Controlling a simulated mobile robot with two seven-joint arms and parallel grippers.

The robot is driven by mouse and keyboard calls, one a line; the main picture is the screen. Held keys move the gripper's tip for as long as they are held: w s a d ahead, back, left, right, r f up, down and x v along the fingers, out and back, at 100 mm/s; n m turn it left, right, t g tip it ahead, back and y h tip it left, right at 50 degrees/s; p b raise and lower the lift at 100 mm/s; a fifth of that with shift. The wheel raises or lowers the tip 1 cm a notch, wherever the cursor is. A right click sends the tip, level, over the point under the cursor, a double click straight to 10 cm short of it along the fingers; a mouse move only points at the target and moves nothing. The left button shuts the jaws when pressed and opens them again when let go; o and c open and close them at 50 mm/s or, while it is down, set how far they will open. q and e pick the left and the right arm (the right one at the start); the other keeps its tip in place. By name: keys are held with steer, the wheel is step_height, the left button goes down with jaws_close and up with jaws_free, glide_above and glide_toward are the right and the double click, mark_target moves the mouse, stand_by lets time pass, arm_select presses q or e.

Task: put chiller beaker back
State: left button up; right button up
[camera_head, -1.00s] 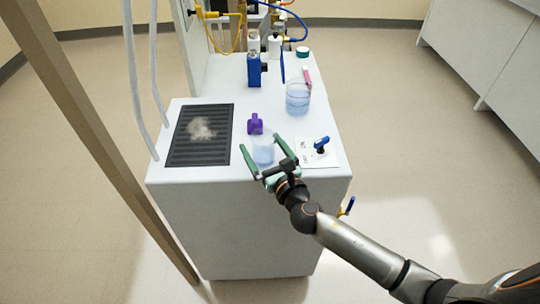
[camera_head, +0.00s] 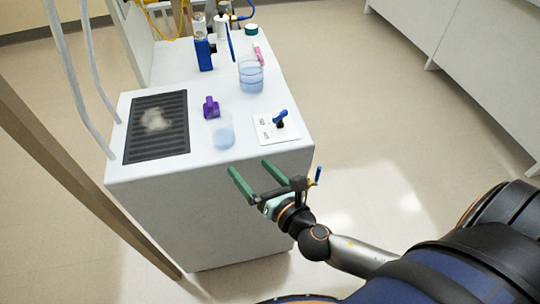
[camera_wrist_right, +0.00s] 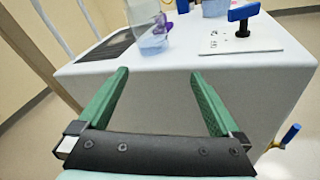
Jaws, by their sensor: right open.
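A clear beaker with pale blue liquid (camera_head: 222,132) stands upright on the white bench top (camera_head: 215,163), near its front edge. It also shows in the right wrist view (camera_wrist_right: 151,30). A second, larger beaker with blue liquid (camera_head: 251,76) stands farther back; the frames do not show which one is the chiller beaker. My right gripper (camera_head: 250,168) is open and empty, in front of the bench's front edge and apart from the near beaker. Its green fingers (camera_wrist_right: 157,85) point toward the bench in the wrist view. My left gripper is not in view.
A dark grille (camera_head: 158,150) with a pale cloud over it lies at the bench's left. A purple clamp-like item (camera_head: 211,106) stands just behind the near beaker. A white plate with a blue-handled valve (camera_head: 279,119) is at the right. A blue bottle-like item (camera_head: 204,54) stands at the back.

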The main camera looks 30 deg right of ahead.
steer(key=s+f+m+g, duration=0.2)
steer(key=s+f+m, duration=0.2)
steer(key=m, duration=0.6)
steer(key=s+f+m+g, duration=0.2)
steer(key=s+f+m, duration=0.3)
steer(key=f+m, duration=0.3)
steer(key=s+f+m+g+y, duration=0.1)
steer(key=s+f+m+g, duration=0.2)
steer(key=f+m, duration=0.4)
steer(key=s+m, duration=0.1)
steer(key=m, duration=0.5)
steer(key=shift+s+a, duration=0.15)
steer(key=shift+a, duration=0.2)
